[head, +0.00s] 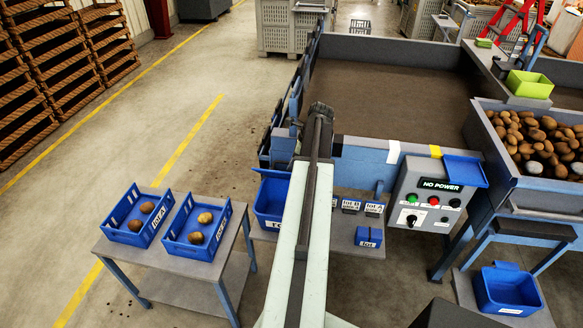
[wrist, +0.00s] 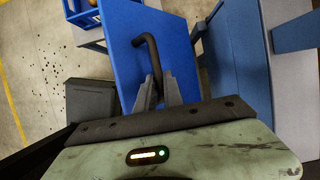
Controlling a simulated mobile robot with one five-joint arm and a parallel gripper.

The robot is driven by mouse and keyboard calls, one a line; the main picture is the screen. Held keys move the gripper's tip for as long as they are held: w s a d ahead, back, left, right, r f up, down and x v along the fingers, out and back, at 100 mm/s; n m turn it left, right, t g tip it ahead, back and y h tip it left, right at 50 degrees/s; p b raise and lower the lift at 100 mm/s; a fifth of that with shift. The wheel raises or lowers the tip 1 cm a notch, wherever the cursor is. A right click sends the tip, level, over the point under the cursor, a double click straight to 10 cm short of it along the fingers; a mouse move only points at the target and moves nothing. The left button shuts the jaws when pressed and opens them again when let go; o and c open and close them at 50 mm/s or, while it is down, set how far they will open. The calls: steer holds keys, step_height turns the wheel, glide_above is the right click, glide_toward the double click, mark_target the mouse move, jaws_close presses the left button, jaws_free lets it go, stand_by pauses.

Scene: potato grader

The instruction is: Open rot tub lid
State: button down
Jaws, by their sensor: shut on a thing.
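In the wrist view my gripper (wrist: 158,88) is shut on a bent black handle (wrist: 153,55) that stands out from a flat blue lid (wrist: 127,62). The lid fills the upper middle of that view. In the head view a blue tub (head: 268,205) with a white label sits on a low shelf left of my arm. My arm hides its right part and most of the label. A blue edge shows at the tub's top, but I cannot tell how far the lid is raised. My gripper's fingers are hidden in the head view.
A grey stand (head: 150,245) at left holds two blue crates (head: 137,228) with a few potatoes. Right of my arm are a small blue box (head: 368,238) and a control panel (head: 430,197) reading NO POWER. The grader bed (head: 390,85) lies behind. Open floor is at far left.

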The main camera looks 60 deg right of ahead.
steer(key=shift+w+d+r+p, duration=0.15)
steer(key=shift+d+r+p, duration=0.15)
steer(key=shift+d, duration=0.4)
steer(key=shift+w+d+r+p, duration=0.15)
steer(key=shift+d+r+p, duration=0.15)
steer(key=shift+d, duration=0.35)
steer(key=shift+w+d, duration=0.1)
steer(key=shift+d, duration=0.25)
steer(key=w+d, duration=0.2)
steer(key=d, duration=0.5)
steer(key=shift+r, duration=0.3)
steer(key=shift+w+p, duration=0.1)
steer(key=shift+p, duration=0.2)
steer(key=c, duration=1.6)
jaws_free()
steer(key=shift+r, duration=0.1)
steer(key=shift+c, duration=0.2)
steer(key=shift+r, duration=0.15)
